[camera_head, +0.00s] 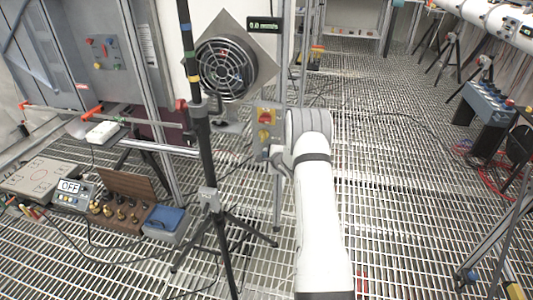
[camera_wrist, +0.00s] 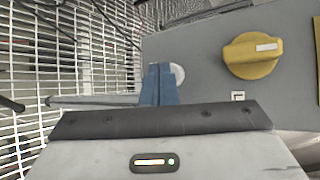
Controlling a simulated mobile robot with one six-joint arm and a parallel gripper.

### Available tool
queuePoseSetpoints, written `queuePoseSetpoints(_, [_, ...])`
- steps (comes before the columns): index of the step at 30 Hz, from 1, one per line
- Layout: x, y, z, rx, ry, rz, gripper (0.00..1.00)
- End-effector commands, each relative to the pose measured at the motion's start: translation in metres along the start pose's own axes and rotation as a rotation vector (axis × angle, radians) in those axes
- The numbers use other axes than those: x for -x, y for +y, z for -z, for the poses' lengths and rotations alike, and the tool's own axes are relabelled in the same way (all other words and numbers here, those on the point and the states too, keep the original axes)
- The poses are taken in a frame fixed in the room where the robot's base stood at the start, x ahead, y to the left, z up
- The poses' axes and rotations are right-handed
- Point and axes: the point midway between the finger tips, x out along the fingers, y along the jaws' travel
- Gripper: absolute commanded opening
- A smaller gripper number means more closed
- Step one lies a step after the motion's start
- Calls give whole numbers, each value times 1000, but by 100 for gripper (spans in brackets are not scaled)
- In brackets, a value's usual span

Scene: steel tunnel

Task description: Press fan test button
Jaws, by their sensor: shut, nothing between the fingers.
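The grey control box (camera_head: 257,143) stands beside a post in the middle of the head view. It carries a red and yellow knob (camera_head: 265,117) on top and a yellow knob (camera_head: 264,134) below it. In the wrist view the box face (camera_wrist: 205,50) fills the upper right, with the yellow knob (camera_wrist: 250,55). A pale round button (camera_wrist: 179,75) shows partly behind my gripper (camera_wrist: 160,72). The blue fingers are shut and empty, at the button's left edge; I cannot tell whether they touch it. In the head view my gripper (camera_head: 277,160) is beside the box's lower part.
A round fan (camera_head: 226,68) on a diamond plate stands behind the box, with a small display (camera_head: 264,24) above. A black tripod (camera_head: 207,150) stands left of the box. Test equipment (camera_head: 125,205) lies lower left. Grating floor (camera_head: 400,180) is open to the right.

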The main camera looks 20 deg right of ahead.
Motion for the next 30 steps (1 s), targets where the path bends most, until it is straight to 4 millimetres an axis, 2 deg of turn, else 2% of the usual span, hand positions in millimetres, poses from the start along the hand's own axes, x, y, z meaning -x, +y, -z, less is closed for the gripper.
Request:
queuePoseSetpoints(17, [10,7,-7,-1,0,-1,0])
queuePoseSetpoints(30, [40,28,-29,-1,0,-1,0])
